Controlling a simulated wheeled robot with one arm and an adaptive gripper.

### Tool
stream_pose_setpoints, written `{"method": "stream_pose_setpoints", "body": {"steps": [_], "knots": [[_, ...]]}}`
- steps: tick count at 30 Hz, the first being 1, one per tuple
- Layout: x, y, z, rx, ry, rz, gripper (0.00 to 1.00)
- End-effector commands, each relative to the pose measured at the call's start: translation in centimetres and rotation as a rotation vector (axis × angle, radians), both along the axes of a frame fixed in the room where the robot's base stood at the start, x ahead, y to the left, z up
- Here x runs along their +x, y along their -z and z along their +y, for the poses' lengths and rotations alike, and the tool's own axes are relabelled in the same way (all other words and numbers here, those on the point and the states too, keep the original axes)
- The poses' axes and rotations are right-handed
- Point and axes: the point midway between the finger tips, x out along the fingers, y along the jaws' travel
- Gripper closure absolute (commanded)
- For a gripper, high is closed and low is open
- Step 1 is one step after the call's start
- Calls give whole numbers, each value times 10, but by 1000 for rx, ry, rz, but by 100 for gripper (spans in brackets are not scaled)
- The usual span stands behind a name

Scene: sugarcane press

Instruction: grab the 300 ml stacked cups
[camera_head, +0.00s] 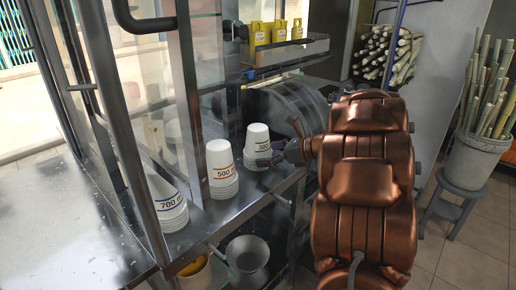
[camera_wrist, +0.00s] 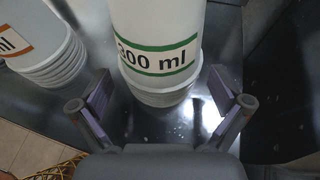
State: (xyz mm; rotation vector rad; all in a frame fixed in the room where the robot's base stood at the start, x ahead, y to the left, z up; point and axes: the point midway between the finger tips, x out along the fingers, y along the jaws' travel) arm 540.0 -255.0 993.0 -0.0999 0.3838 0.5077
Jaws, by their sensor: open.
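The 300 ml stacked cups (camera_head: 257,143) stand upside down on the metal counter, white with a green-bordered label, behind and right of the 500 ml stack. In the wrist view the 300 ml stack (camera_wrist: 155,55) is upright between and just ahead of the fingers. My gripper (camera_wrist: 158,98) is open, one finger on each side of the lower rims, with gaps visible and nothing held. In the head view my gripper (camera_head: 280,155) reaches in from the right beside the 300 ml stack, partly hidden by my arm.
The 500 ml stack (camera_head: 221,170) stands close to the left, and the 700 ml stack (camera_head: 167,204) is farther left. A metal frame post (camera_head: 190,110) rises beside them. A dark metal drum (camera_head: 290,105) sits behind the 300 ml stack. A metal pot (camera_head: 248,262) is below the counter.

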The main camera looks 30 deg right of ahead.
Motion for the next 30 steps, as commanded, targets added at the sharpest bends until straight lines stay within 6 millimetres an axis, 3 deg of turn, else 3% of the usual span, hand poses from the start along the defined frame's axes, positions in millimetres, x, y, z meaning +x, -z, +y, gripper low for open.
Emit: {"method": "stream_pose_setpoints", "body": {"steps": [9,19,30], "knots": [[24,17,12,-1,1,2,0],[28,18,14,-1,4,0,0],[27,18,14,-1,3,-1,38]]}}
